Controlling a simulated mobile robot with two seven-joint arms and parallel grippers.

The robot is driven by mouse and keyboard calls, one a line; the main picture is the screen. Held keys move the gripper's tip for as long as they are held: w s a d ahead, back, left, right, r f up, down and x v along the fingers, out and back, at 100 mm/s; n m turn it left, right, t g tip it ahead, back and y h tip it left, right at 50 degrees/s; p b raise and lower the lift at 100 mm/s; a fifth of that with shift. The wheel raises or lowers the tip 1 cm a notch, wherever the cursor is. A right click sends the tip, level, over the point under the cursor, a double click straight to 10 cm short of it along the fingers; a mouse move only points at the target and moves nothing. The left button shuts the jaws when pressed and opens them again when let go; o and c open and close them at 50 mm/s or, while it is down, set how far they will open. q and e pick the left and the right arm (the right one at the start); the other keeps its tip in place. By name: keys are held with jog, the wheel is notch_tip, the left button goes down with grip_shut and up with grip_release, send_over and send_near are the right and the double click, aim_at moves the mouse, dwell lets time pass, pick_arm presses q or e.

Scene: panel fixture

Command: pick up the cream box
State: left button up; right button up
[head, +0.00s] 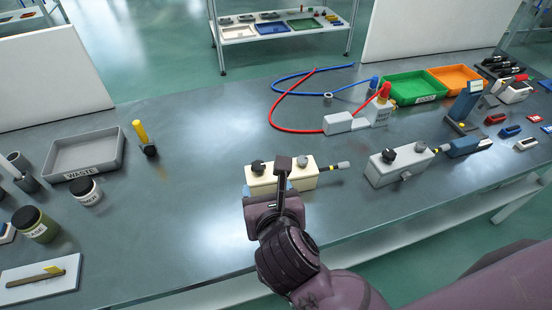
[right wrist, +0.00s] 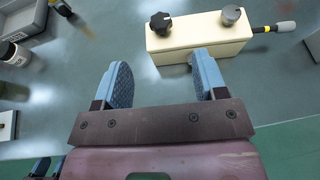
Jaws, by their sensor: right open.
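The cream box (head: 261,181) stands on the grey bench near its front edge, with a black knob and a grey knob on top and a dark cable with a grey end out of its right side. In the right wrist view the cream box (right wrist: 197,39) lies just beyond the fingertips. My right gripper (head: 284,172) is in front of the box and hides part of it in the head view. Its blue fingers (right wrist: 162,75) are open with nothing between them. The right fingertip looks close to the box's front face; I cannot tell if it touches.
A similar grey box (head: 398,164) stands to the right. A grey waste tray (head: 84,154), a yellow-handled tool (head: 143,137) and jars (head: 40,225) are to the left. A red hose (head: 272,112) lies behind. Bare bench lies between the yellow-handled tool and the cream box.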

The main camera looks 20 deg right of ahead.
aim_at(259, 167)
jog(key=b+x, duration=0.1)
jog(key=x, duration=0.9)
jog(key=shift+w+f, duration=0.15)
jog(key=shift+f, duration=0.1)
jog(key=shift+w+d+f, duration=0.1)
jog(key=shift+w, duration=0.25)
jog(key=c, duration=1.1)
pick_arm(q)
jog(key=shift+s+a+f+g, duration=0.15)
jog(key=shift+s+f, duration=0.15)
jog(key=shift+f, duration=0.15)
jog(key=shift+s+d+f+g, duration=0.15)
jog(key=shift+s+f, duration=0.1)
jog(key=shift+f, duration=0.15)
pick_arm(e)
grip_shut()
